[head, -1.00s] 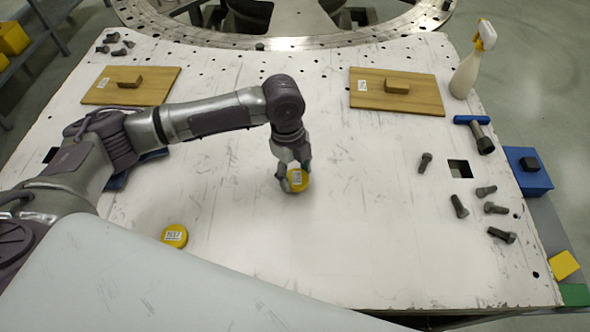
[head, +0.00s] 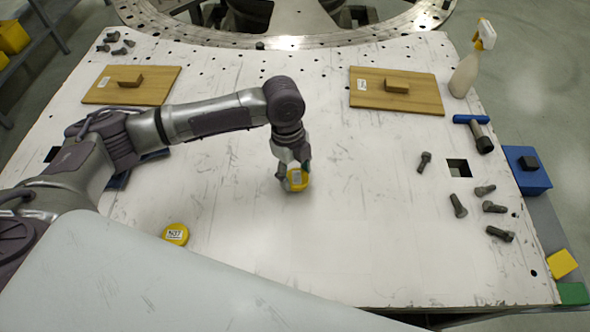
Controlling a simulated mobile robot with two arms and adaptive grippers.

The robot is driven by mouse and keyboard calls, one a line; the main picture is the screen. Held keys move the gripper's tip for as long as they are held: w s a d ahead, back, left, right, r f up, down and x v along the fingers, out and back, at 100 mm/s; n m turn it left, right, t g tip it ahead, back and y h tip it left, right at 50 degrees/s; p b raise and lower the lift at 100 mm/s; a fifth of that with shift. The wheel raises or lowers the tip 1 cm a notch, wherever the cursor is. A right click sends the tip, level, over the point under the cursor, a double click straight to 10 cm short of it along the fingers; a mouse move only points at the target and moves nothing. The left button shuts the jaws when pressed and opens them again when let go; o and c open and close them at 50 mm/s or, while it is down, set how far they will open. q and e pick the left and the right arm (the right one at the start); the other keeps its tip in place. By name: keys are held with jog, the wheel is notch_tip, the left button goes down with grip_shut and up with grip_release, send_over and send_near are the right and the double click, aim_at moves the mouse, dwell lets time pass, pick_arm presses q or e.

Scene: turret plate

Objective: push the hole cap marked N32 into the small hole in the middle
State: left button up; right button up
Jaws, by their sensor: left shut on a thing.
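A yellow cap (head: 297,180) with a white label is in my left gripper (head: 294,172), near the middle of the white plate (head: 370,230). The gripper is shut on it and points down. The label is too small to read, and the small hole in the middle cannot be seen; the gripper and cap cover that part of the plate. A second yellow cap (head: 175,234) with a white label lies on the plate at the lower left; its marking is not clearly legible. My right gripper is not in view.
Two wooden boards with handles lie at the back left (head: 131,92) and back right (head: 396,105). Several bolts (head: 458,205) lie around a square hole (head: 459,168) at the right. A spray bottle (head: 472,68) and a blue-handled tool (head: 478,131) stand or lie near the right edge.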

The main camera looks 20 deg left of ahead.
pick_arm(q)
jog(key=shift+f, duration=0.65)
dwell(0.3)
jog(key=o, duration=1.2)
jog(key=r, duration=0.4)
jog(key=a+r, duration=0.1)
jog(key=r, duration=0.7)
jog(key=shift+w+a, duration=0.3)
jog(key=shift+w, duration=0.1)
